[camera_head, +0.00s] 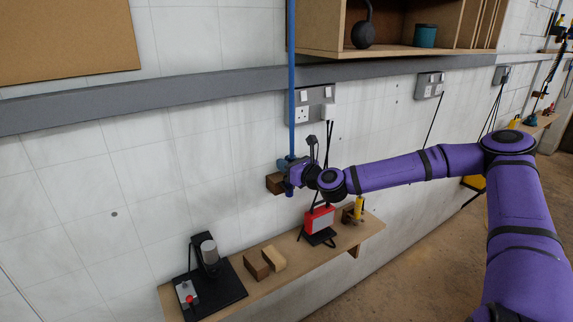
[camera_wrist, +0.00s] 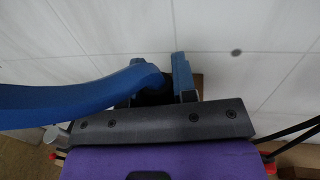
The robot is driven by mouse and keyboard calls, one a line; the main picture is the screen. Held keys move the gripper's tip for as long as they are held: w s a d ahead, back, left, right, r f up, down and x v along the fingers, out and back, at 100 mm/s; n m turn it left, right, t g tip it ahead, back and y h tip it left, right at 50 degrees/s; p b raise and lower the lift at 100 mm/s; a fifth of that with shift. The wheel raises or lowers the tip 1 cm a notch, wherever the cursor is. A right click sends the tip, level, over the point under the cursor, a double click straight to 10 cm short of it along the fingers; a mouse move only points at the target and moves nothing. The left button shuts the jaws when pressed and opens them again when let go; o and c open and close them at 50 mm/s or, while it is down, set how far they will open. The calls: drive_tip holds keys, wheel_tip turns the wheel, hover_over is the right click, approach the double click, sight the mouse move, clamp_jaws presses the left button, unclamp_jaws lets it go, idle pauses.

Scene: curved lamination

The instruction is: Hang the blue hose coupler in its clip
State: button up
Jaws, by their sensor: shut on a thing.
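The blue hose (camera_head: 291,80) hangs straight down from the top of the head view to my gripper (camera_head: 287,163). In the wrist view the hose (camera_wrist: 75,108) curves in from the left edge to between the jaws of my gripper (camera_wrist: 160,80). My gripper is shut on the blue hose coupler at the hose's end; a short blue end (camera_head: 290,193) shows just below the jaws. A brown wooden block (camera_head: 275,183) sits at the wall beside the gripper. The clip cannot be made out, and the jaws hide most of the coupler.
Below is a wooden shelf (camera_head: 230,302) with a black machine with a red button (camera_head: 190,297), wooden blocks (camera_head: 257,265) and a red-and-grey box (camera_head: 319,220). A socket panel (camera_head: 314,104) and a grey rail (camera_head: 180,97) are on the wall. The wall left of the gripper is clear.

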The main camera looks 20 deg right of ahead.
drive_tip(key=shift+f, duration=0.1)
drive_tip(key=shift+f, duration=0.55)
drive_tip(key=o, duration=1)
drive_tip(key=shift+o, duration=0.2)
